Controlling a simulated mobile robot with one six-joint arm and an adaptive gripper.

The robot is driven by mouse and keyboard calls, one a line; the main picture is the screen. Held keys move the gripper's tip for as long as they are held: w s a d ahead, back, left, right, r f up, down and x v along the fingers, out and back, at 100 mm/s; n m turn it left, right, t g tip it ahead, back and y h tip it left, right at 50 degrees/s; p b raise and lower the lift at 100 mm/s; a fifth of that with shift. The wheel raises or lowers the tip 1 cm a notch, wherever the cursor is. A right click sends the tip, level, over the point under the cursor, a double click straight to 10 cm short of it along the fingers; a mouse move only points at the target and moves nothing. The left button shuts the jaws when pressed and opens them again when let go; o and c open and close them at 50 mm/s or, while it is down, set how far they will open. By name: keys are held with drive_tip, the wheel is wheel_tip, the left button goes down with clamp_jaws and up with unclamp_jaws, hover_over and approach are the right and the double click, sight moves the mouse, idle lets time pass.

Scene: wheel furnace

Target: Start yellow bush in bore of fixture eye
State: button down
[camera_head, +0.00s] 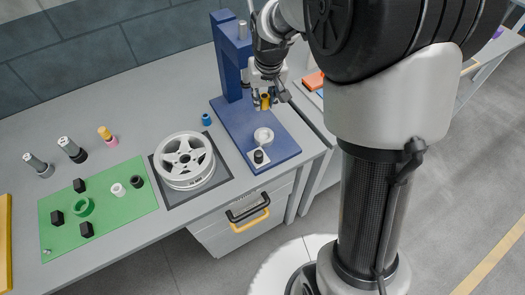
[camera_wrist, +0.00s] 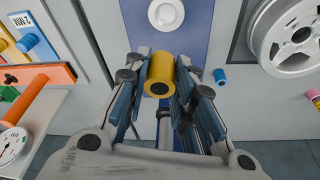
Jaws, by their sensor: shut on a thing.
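The yellow bush (camera_wrist: 160,70) is between the fingers of my gripper (camera_wrist: 160,82), which is shut on it. In the head view the yellow bush (camera_head: 265,101) hangs from my gripper (camera_head: 266,97) above the blue press base. The white fixture eye (camera_head: 263,135) stands on that base, nearer the front than the bush. In the wrist view the fixture eye (camera_wrist: 166,12) shows at the top edge, apart from the bush. The bush is not in the bore.
The blue press (camera_head: 229,62) has its column behind my gripper. A dark round piece (camera_head: 258,156) sits in front of the eye. A blue bush (camera_head: 207,119) and a wheel (camera_head: 184,160) are to the left. A green mat (camera_head: 125,205) holds several small parts.

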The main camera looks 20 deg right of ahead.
wheel_tip(320, 180, down, 9)
drive_tip(key=b, duration=0.5)
drive_tip(key=shift+f, duration=0.2)
drive_tip(key=shift+f+b, duration=1.15)
drive_tip(key=shift+f, duration=0.35)
drive_tip(key=shift+f, duration=0.15)
idle(0.4)
drive_tip(key=shift+f, duration=0.4)
idle(0.4)
drive_tip(key=shift+r+p, duration=0.55)
idle(0.6)
